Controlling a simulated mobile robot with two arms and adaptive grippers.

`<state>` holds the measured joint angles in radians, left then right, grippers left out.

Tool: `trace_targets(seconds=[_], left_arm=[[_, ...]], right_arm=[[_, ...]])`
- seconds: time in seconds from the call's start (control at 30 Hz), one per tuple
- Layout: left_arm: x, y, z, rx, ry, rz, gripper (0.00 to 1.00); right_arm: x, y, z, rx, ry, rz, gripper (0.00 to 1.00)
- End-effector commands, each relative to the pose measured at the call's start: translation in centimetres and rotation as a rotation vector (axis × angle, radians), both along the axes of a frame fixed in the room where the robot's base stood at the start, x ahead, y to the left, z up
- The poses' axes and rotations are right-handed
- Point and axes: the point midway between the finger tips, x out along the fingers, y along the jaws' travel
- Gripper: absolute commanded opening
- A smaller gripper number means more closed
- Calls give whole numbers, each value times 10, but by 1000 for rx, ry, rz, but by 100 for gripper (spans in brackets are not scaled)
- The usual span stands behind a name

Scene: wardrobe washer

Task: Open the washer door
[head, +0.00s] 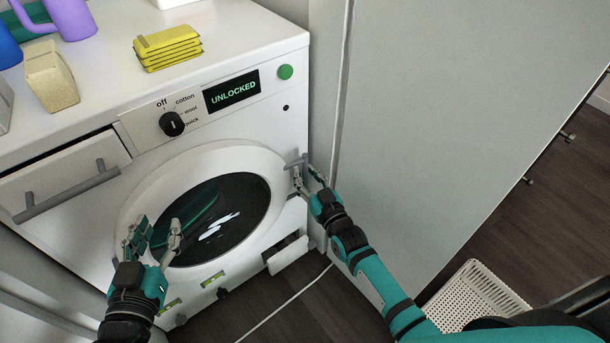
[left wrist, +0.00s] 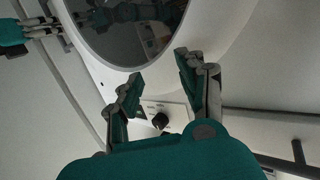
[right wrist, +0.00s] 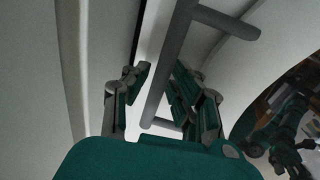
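The white washer (head: 75,135) has a round door with a white ring (head: 150,192) and dark glass (head: 225,205). The door looks closed. Its grey bar handle (head: 294,162) is on the door's right side. My right gripper (head: 308,180) is at this handle. In the right wrist view, the handle (right wrist: 172,60) passes between the open fingers, and they do not look closed on it. My left gripper (head: 155,232) is open and empty in front of the door's lower left. In the left wrist view, the door glass (left wrist: 125,25) lies beyond its fingers.
The display (head: 232,91) reads UNLOCKED, beside a green button (head: 285,72) and dial (head: 172,124). A grey panel (head: 430,110) is close on the right; a white basket (head: 475,297) is on the floor.

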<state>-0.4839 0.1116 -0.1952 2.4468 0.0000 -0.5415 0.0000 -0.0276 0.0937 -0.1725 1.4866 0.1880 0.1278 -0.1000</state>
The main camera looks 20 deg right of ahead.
Motion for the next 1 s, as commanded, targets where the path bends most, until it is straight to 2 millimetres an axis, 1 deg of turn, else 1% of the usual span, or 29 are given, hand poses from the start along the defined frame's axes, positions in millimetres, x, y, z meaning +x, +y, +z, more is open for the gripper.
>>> trace_targets(seconds=[0.03,0.2,0.43,0.6,0.63,1.0], left_arm=[[1,-1,3,-6,-20,-2,40],[2,-2,10,-15,-57,-4,40],[2,-2,11,-15,-58,-4,40],[2,-2,11,-15,-58,-4,40],[2,-2,11,-15,-58,-4,40],[2,-2,11,-15,-57,-4,40]], right_arm=[[4,1,-1,0,0,0,25],[8,2,0,1,0,0,25],[8,1,0,1,0,0,25],[8,1,0,1,0,0,2],[8,1,0,1,0,0,0],[8,1,0,1,0,0,0]])
